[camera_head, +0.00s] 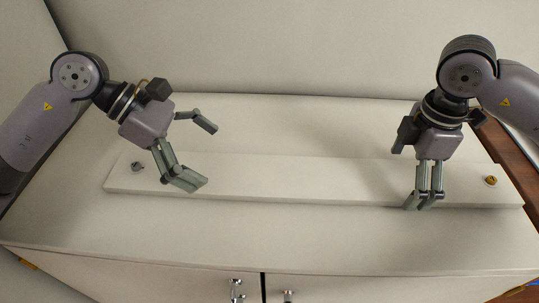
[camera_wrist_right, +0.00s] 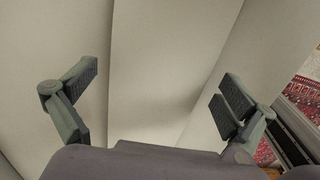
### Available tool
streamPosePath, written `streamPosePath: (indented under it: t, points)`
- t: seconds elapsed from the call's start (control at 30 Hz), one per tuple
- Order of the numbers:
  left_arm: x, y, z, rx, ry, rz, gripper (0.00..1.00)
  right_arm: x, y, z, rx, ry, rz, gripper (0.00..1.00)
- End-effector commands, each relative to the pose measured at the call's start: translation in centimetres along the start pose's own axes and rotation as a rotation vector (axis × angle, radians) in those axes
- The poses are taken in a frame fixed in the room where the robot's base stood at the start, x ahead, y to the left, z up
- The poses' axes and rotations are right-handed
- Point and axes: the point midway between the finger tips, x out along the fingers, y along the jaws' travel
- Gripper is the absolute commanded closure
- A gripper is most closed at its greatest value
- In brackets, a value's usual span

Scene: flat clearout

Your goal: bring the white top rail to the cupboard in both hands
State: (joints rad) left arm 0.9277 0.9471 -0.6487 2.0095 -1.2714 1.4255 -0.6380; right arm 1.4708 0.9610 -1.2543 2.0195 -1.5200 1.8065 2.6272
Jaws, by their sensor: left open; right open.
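The white top rail (camera_head: 300,182) is a long pale board lying flat on the cupboard's white top (camera_head: 270,232). It has a silver knob-like fitting (camera_head: 137,166) near its left end and a brass one (camera_head: 491,180) near its right end. My left gripper (camera_head: 199,155) is open and empty, tilted over the rail's left part. My right gripper (camera_head: 425,203) points down at the rail's right part. In the right wrist view its fingers (camera_wrist_right: 160,90) are spread, with a pale band, likely the rail (camera_wrist_right: 165,50), between them. Whether either gripper touches the rail is unclear.
Cupboard doors with metal handles (camera_head: 236,290) show at the front edge. Pale walls (camera_head: 250,40) stand behind and at the left. Brown wood (camera_head: 508,160) lies past the right edge. A red patterned rug (camera_wrist_right: 305,92) shows in the right wrist view. The top around the rail is clear.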

Motion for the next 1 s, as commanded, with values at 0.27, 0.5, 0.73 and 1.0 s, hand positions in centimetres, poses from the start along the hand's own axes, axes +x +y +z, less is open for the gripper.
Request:
streamPosePath:
  t: [0.27, 0.5, 0.73, 1.0]
  points:
    - [-2.2, 0.0, 0.0, -0.001, 0.001, -0.001, 0.0, -0.7, 0.1, 0.0, 0.0, 0.001, 0.003, 0.0]
    - [-2.2, 0.0, 0.0, 0.0, 0.0, -0.001, 0.0, -5.2, 0.1, -0.1, 0.001, 0.001, 0.006, 0.0]
    - [-2.1, 0.0, 0.0, 0.0, 0.0, -0.001, 0.0, -9.9, 0.1, -0.1, 0.0, 0.0, 0.004, 0.0]
    - [-2.1, 0.0, 0.0, 0.0, 0.0, -0.001, 0.0, -11.9, 0.0, 0.0, 0.0, -0.001, 0.0, 0.0]
